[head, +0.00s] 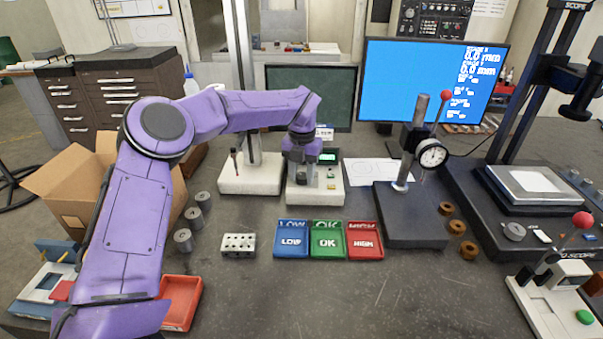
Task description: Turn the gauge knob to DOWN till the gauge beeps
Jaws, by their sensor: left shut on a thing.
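The gauge has a light base (248,181) with a tall column and a thin probe (234,160) on its left side. Beside it stands its light control box (327,195) with a small green-lit display (328,157) and small coloured buttons on its front. My left gripper (298,164) points down over the left part of this box, and its fingers are shut on the knob there. The knob itself is hidden by the gripper, so its turn position cannot be seen. My right gripper is not in view.
Blue LOW (291,254), green OK (327,254) and red HIGH (364,253) trays stand in front of the box. A holed metal block (238,245) lies to their left. A dial indicator stand (410,230) is on the right. The front middle of the table is clear.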

